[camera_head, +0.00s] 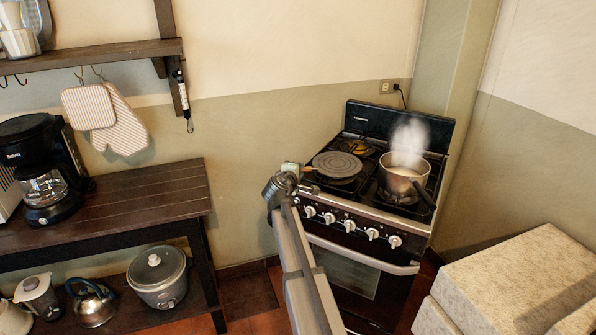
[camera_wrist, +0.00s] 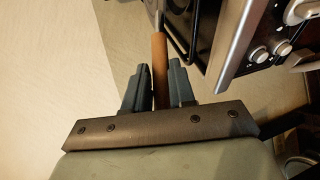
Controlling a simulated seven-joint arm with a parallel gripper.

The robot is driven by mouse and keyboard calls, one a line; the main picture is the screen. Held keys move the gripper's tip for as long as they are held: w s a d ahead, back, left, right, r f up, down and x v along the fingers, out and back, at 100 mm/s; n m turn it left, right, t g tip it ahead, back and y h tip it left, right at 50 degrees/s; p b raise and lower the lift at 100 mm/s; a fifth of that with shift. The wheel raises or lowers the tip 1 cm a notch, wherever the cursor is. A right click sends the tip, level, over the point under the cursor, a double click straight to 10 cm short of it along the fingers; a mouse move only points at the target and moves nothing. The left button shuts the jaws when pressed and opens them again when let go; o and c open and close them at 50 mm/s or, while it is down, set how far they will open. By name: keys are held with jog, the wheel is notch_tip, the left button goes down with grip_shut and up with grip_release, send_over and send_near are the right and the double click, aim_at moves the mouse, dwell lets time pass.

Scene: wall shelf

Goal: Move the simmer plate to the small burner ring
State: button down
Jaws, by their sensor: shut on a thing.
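The simmer plate (camera_head: 338,164) is a flat grey disc with a wooden handle, over the front left of the stove. I cannot tell whether it rests on the grate or hangs just above it. My gripper (camera_head: 292,168) is at the stove's left edge, shut on the plate's handle. In the wrist view my gripper (camera_wrist: 160,88) has a finger on each side of the orange-brown handle (camera_wrist: 160,62); the disc itself is out of that view. A back left burner (camera_head: 357,147) shows something orange behind the plate. I cannot tell which ring is the small one.
A steaming pot (camera_head: 403,182) stands on the stove's right side, its dark handle pointing to the front right. The stove (camera_head: 352,228) has a row of white knobs along its front. A wooden table (camera_head: 150,195) with a coffee maker (camera_head: 38,165) stands left. Pale blocks (camera_head: 520,280) are at lower right.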

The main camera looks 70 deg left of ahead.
jog(key=shift+f, duration=0.2)
jog(key=c, duration=0.9)
grip_release()
jog(key=shift+c, duration=0.2)
jog(key=shift+r, duration=0.1)
jog(key=v, duration=1.2)
jog(key=shift+r, duration=0.35)
